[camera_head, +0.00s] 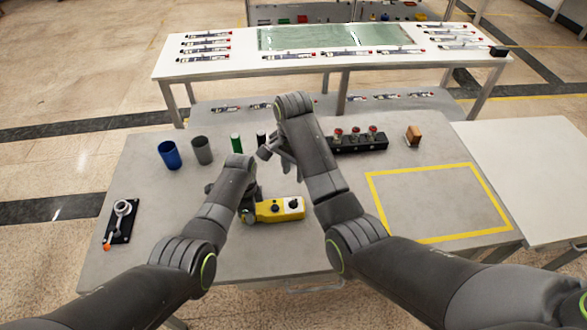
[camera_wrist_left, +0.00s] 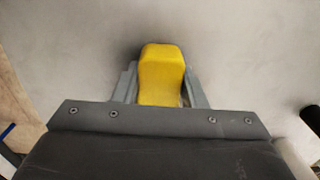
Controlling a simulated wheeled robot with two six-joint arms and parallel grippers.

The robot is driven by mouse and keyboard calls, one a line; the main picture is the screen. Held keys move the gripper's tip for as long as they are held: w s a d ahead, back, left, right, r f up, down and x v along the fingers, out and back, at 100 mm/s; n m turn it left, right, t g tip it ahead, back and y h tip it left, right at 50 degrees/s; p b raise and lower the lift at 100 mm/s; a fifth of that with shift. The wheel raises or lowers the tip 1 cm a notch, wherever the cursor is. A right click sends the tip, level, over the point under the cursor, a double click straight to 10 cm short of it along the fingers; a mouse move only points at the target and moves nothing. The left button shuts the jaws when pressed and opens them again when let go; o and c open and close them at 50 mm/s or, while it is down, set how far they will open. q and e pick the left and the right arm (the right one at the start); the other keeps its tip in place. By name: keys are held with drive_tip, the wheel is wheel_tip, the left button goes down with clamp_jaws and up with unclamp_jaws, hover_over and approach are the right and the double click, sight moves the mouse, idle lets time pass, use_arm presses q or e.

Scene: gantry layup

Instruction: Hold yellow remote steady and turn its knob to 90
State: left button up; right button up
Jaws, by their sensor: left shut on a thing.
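The yellow remote (camera_head: 268,214) lies on the grey table near the middle of the head view. Dark round parts show on its top, one of them a knob (camera_head: 293,204) on a pale patch near its right end; its setting is too small to read. My left gripper (camera_head: 250,208) is shut on the remote's left end. In the left wrist view the yellow end of the remote (camera_wrist_left: 161,75) sits between the fingers. My right gripper (camera_head: 276,156) is above the table, behind and apart from the remote. Its arm partly hides it, so its opening is unclear.
A blue cup (camera_head: 170,155), a grey cup (camera_head: 202,151) and a green cylinder (camera_head: 236,143) stand behind at left. A black block with red knobs (camera_head: 358,143) and a brown block (camera_head: 413,135) stand at back right. A yellow-taped area (camera_head: 440,200) is empty.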

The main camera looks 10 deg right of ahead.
use_arm(q)
drive_tip(key=o, duration=1.2)
drive_tip(key=shift+o, duration=0.2)
